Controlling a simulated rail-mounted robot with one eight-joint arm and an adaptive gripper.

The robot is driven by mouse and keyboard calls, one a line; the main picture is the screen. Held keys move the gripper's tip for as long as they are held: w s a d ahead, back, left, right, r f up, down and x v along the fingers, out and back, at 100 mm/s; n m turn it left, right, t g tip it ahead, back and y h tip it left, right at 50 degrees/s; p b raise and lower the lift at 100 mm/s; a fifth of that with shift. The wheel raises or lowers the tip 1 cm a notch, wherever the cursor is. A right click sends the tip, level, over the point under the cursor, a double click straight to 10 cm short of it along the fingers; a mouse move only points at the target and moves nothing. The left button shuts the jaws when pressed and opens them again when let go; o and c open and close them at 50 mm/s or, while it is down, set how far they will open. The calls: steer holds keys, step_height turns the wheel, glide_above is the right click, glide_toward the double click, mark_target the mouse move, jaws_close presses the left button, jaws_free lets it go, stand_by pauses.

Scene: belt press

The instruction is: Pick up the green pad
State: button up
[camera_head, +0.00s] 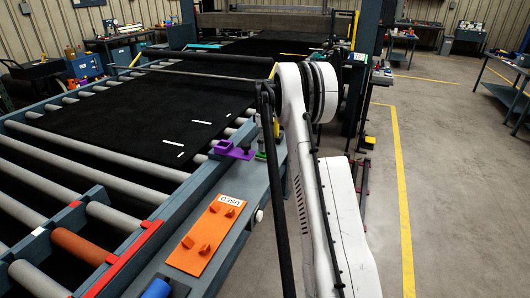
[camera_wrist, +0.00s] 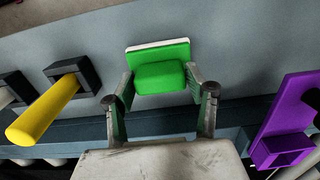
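The green pad (camera_wrist: 162,76) is in the upper middle of the wrist view. It has a raised green block on a flat green plate with a white edge, and it lies on or against a grey surface. My gripper (camera_wrist: 161,86) is open, with one finger on each side of the raised block. Narrow gaps seem to show between the fingers and the block, though contact is hard to tell. In the head view my white arm hides the gripper, and only a small bit of green shows beside the purple holder.
A purple holder (camera_wrist: 291,118) stands to the right in the wrist view, also in the head view (camera_head: 233,150). A yellow-handled tool (camera_wrist: 43,108) stands to the left. An orange board (camera_head: 207,237) marked USED lies on the grey ledge beside the roller conveyor (camera_head: 110,143).

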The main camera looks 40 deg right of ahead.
steer(key=c, duration=0.7)
step_height(320, 180, up, 10)
steer(key=shift+r+b, duration=0.1)
steer(key=shift+b, duration=0.45)
steer(key=o, duration=0.6)
steer(key=c, duration=0.4)
